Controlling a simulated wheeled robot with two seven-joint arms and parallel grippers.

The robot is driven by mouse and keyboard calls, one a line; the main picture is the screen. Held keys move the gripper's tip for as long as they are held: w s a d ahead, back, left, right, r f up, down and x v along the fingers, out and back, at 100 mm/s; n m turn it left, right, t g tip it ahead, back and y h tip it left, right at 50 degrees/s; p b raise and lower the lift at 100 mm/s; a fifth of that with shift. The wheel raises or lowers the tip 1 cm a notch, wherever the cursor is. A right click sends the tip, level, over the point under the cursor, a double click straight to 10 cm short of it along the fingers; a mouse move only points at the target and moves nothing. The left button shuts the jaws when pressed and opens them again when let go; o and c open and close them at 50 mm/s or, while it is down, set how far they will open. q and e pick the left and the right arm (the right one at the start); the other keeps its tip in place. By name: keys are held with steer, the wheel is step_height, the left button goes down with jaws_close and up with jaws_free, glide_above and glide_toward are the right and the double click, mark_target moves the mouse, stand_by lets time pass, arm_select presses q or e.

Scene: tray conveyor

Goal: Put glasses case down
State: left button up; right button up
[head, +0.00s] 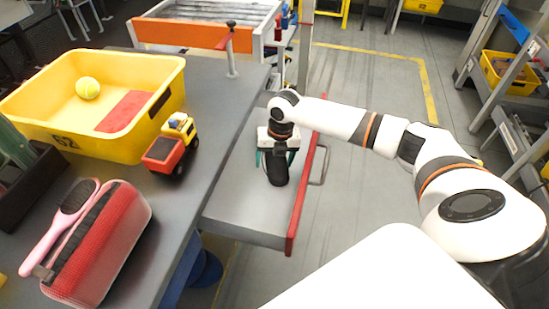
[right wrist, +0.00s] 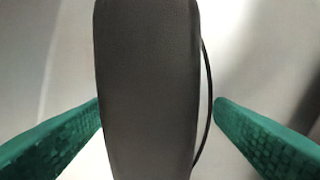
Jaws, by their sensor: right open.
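The glasses case (head: 277,174), a dark rounded upright shape, stands on a low grey surface (head: 235,215) with a red front edge. In the right wrist view the dark grey case (right wrist: 148,90) fills the middle, with a thin dark cord or edge line along its right side. My right gripper (head: 277,158) is above and around it, its green fingers on either side. In the right wrist view the fingers are spread, with a gap at the right one; contact at the left one cannot be told. My left gripper is in neither view.
On the grey table at left are a yellow bin (head: 150,148) holding a tennis ball (head: 88,88) and a red item, a toy truck (head: 170,148), a red zipped pouch (head: 120,240) and a pink hairbrush (head: 60,225). A rack with an orange front (head: 180,34) stands behind. Open floor lies at right.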

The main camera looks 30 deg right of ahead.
step_height(320, 180, up, 12)
steer(key=d, duration=0.1)
steer(key=shift+s+d, duration=0.25)
steer(key=shift+s, duration=0.1)
